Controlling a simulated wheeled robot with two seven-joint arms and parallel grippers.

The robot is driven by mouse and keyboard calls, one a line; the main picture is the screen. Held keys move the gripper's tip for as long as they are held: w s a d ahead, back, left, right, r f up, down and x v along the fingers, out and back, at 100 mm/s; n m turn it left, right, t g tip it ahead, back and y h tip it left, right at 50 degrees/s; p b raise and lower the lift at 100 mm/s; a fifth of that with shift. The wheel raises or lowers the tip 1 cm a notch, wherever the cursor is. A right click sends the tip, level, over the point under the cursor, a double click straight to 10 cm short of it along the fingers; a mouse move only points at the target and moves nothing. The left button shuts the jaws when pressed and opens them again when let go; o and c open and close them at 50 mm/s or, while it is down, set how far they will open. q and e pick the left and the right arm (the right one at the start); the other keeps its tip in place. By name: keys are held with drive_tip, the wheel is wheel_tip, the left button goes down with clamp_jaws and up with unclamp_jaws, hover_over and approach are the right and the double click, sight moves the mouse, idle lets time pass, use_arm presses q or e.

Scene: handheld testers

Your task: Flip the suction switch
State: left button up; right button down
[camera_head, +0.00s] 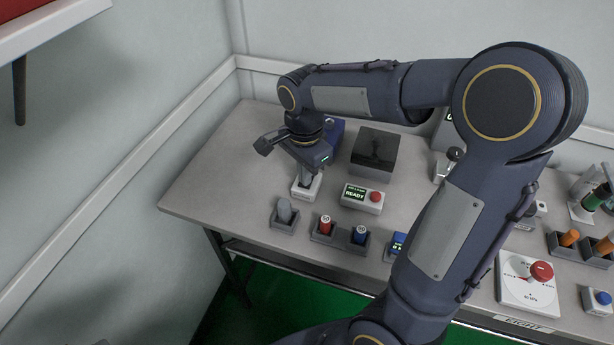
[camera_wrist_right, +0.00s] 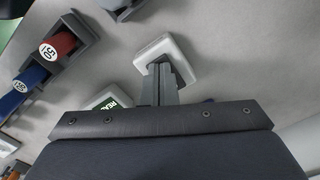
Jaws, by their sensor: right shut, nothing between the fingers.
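A small white box (camera_head: 309,190) stands near the left part of the table, and my right gripper (camera_head: 305,178) is right over it, pointing down. I take this box for the suction switch, but no label on it is readable. In the right wrist view, the white box (camera_wrist_right: 178,46) shows beyond the shut fingers (camera_wrist_right: 161,72), which hide its middle. The fingers are shut with nothing held. I cannot tell whether they touch the switch lever or which way it is set. My left gripper is not in view.
Holders with a grey piece (camera_head: 284,213), a red cylinder (camera_head: 325,226) and a blue cylinder (camera_head: 360,235) stand in front. A dark box (camera_head: 374,155) is behind. The table's left end is clear.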

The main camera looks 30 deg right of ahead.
wheel_tip(320, 180, up, 7)
drive_tip(key=p, duration=0.6)
drive_tip(key=shift+s, duration=0.1)
idle(0.6)
